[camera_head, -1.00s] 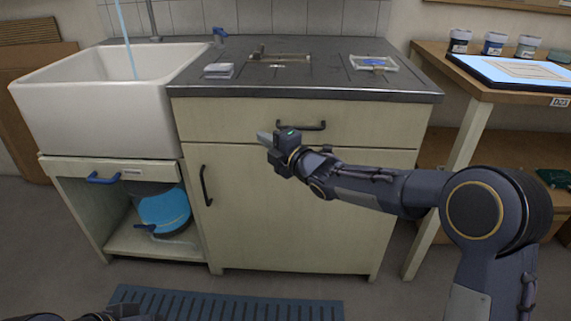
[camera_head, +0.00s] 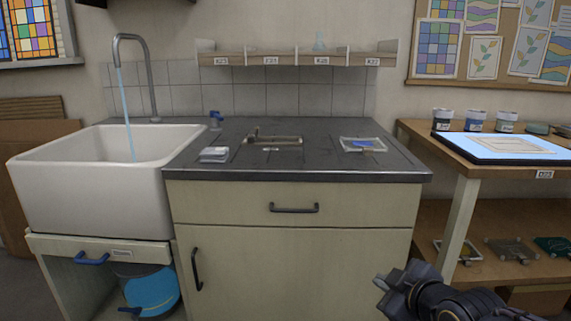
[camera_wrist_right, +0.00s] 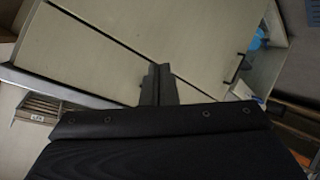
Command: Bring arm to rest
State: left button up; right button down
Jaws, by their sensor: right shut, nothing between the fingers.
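My right gripper (camera_head: 382,283) is low at the lower right of the head view, in front of the cabinet (camera_head: 290,255) and apart from it. It is shut and empty. In the right wrist view its fingers (camera_wrist_right: 158,80) sit together, with the pale cabinet front behind them. My left gripper is not in the head view.
A white sink (camera_head: 85,200) with running water stands at the left. The dark counter (camera_head: 310,160) bears a small tray (camera_head: 362,145) and other small items. A wooden table (camera_head: 520,174) with a light panel (camera_head: 515,148) and jars is at the right. A wall shelf (camera_head: 300,60) hangs above.

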jog(key=s+f+m+g, duration=0.2)
jog(key=s+m, duration=0.2)
jog(key=s, duration=0.4)
jog(key=s+d+f+m+g+p, duration=0.15)
jog(key=s+m, duration=0.25)
jog(key=s, duration=0.4)
jog(key=s+f+m+g, duration=0.3)
jog(key=s+m, duration=0.1)
jog(key=s, duration=0.4)
notch_tip(320, 180, up, 29)
jog(key=p, duration=2.8)
jog(key=shift+w+p, duration=0.2)
jog(key=shift+p, duration=0.15)
jog(key=shift+a+f+t, duration=0.1)
jog(key=shift+f+t, duration=0.05)
jog(key=shift+t, duration=0.1)
